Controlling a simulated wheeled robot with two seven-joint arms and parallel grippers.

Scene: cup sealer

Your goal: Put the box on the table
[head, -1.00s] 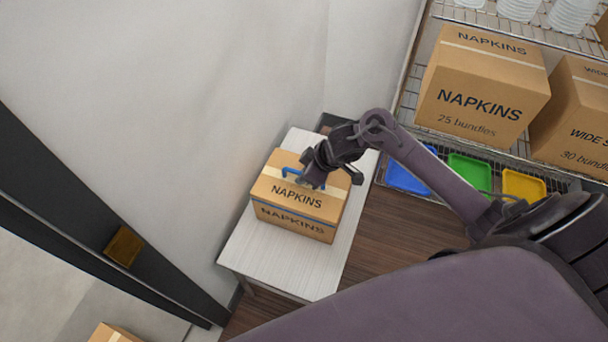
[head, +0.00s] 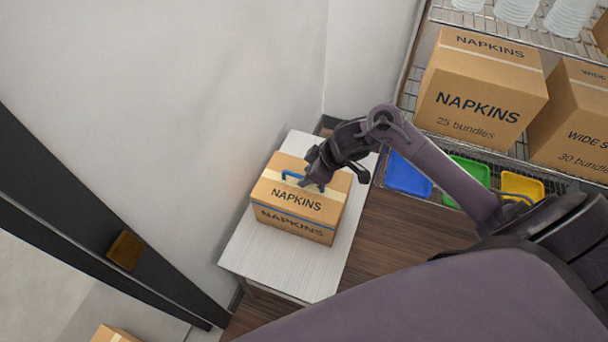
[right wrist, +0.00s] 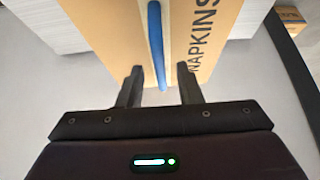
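A brown cardboard box (head: 292,222) marked NAPKINS, with a blue handle (head: 291,174) on top, rests on a white table (head: 262,262). My right gripper (head: 314,184) is over the right part of the box top, beside the handle. In the right wrist view the two fingers (right wrist: 161,83) are apart, and the near end of the blue handle (right wrist: 156,40) lies between the tips without either finger touching it. The box (right wrist: 128,30) fills the upper middle there. My left gripper is out of view.
A wire shelf at the right holds another NAPKINS box (head: 481,90), a second large box (head: 574,122), and blue (head: 407,174), green (head: 467,180) and yellow (head: 522,187) trays. A wall borders the table at left. The table's front part is clear.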

